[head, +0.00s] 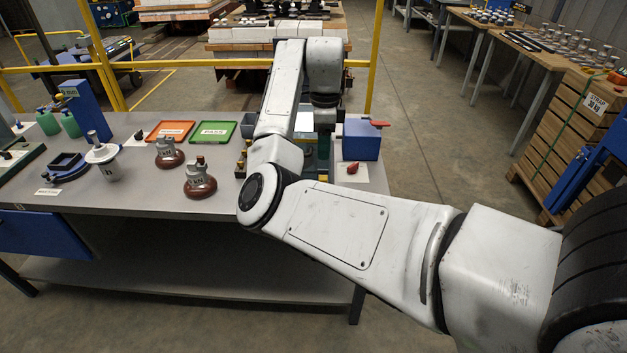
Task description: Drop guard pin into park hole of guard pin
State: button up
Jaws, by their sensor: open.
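My arm reaches over the right part of the grey bench (150,195), and its wrist points down there. My gripper (324,143) is at the end of the wrist, small and partly hidden by my own arm; it is open. It is just left of a blue box (361,141) with a red handle on top. I cannot make out the guard pin or its park hole; the area around the fingertips is largely hidden. A small red item (352,168) lies on a white card right of the gripper; I cannot tell what it is.
Small brass-coloured parts (241,160) stand left of my forearm. A yellow rail runs behind the bench.

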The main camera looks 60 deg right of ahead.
aim_at(323, 177)
notch_tip(323, 177, down, 10)
jog(key=shift+f+p, duration=0.2)
jog(key=shift+p, duration=0.35)
jog(key=shift+c, duration=0.4)
grip_shut()
